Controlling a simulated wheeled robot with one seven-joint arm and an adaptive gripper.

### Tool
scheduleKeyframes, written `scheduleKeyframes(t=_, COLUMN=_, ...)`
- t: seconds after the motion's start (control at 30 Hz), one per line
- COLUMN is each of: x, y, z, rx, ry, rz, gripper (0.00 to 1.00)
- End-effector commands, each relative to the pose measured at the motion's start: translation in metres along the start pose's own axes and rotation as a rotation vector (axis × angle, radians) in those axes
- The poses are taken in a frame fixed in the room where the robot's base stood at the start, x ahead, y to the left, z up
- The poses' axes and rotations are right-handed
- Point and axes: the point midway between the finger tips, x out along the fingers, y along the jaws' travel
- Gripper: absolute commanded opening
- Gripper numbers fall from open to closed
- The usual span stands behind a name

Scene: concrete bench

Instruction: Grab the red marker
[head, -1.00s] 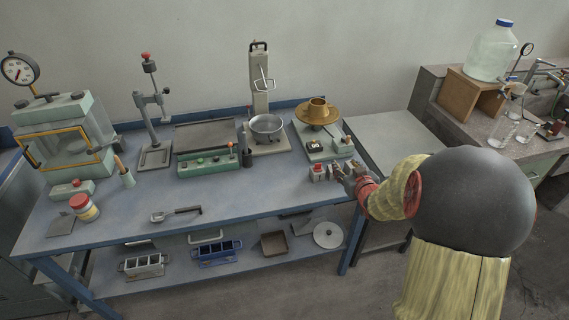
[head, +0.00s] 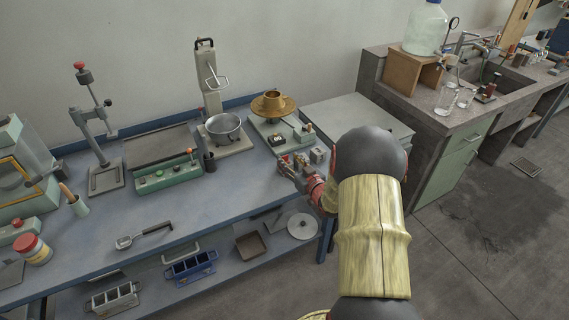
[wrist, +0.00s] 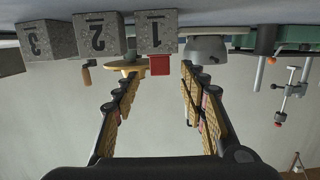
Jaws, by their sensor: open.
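The red marker shows as a small red block (wrist: 160,66) on top of the grey cube numbered 1 (wrist: 156,34) in the wrist view, where the scene appears upside down. In the head view, a bit of the red marker (head: 284,158) shows at the bench's right front part. My gripper (wrist: 159,76) is open and empty, and the red marker appears between its two fingers in the wrist view. I cannot tell how far off it is. In the head view my gripper (head: 287,169) is close to the cubes and partly hides them.
Grey cubes numbered 2 (wrist: 98,36) and 3 (wrist: 40,40) stand in a row beside cube 1. Behind are a brass-coloured dish (head: 272,103), a metal bowl (head: 222,127) and a green control box (head: 168,174). The bench front (head: 215,200) around the scoop (head: 145,236) is mostly clear.

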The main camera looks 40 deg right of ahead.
Motion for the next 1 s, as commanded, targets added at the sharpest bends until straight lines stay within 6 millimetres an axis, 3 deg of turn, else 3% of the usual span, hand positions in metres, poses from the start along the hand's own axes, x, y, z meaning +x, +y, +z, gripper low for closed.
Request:
scheduleKeyframes(t=0.1, x=0.0114, y=-0.0008, z=0.0017, rx=0.000, ry=-0.001, rz=-0.001, gripper=0.42)
scheduleKeyframes(t=0.37, x=0.0135, y=-0.0003, z=-0.0002, rx=0.001, ry=-0.001, rz=0.001, gripper=0.42)
scheduleKeyframes(t=0.9, x=0.0133, y=-0.0004, z=-0.0002, rx=0.000, ry=-0.001, rz=0.000, gripper=0.12)
scheduleKeyframes(t=1.0, x=0.0133, y=-0.0004, z=-0.0002, rx=0.000, ry=-0.001, rz=0.000, gripper=0.10)
